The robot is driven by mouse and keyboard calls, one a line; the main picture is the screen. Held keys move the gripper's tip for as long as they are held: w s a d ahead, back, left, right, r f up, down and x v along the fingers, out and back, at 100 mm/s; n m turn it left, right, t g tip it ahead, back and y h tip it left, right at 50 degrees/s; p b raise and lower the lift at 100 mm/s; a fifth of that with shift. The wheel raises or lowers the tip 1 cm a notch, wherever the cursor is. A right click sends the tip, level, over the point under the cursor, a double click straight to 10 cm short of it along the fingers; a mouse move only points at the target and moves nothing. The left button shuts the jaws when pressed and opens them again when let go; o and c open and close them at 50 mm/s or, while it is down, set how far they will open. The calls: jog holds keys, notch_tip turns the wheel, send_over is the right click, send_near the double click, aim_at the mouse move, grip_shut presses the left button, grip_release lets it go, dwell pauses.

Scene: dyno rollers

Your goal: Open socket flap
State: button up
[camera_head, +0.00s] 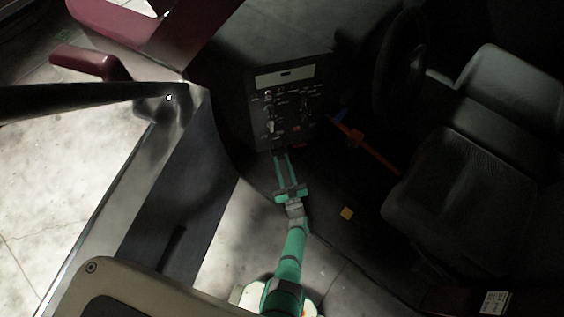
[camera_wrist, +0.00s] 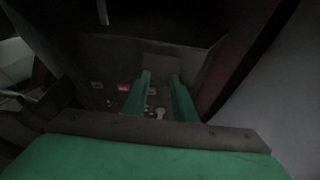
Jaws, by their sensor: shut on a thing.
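A dark control panel (camera_head: 285,105) with several small switches and labels is in the middle of the head view. My gripper (camera_head: 279,155) reaches up to the panel's lower edge with its two long green fingers. In the wrist view my gripper (camera_wrist: 160,76) has its fingertips a little apart against a dark, faintly lighter flat piece (camera_wrist: 163,62), which looks like the socket flap. The gripper is shut on it. The flap's edges and how far it stands open cannot be told in the dark. Small switches and a red mark show between and beside the fingers.
A steering wheel (camera_head: 398,70) and a black seat (camera_head: 462,195) are to the right. An orange-red lever (camera_head: 365,142) stands right of the panel. A dark bar (camera_head: 90,98) and door sill are at left.

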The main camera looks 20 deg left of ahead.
jog(key=shift+s+a+f+y, duration=0.1)
jog(key=shift+s+f+y, duration=0.1)
jog(key=shift+f+y, duration=0.1)
dwell(0.4)
jog(key=o, duration=0.9)
jog(key=shift+r+t, duration=0.1)
jog(key=shift+t, duration=0.2)
jog(key=shift+o, duration=0.7)
jog(key=shift+w, duration=0.1)
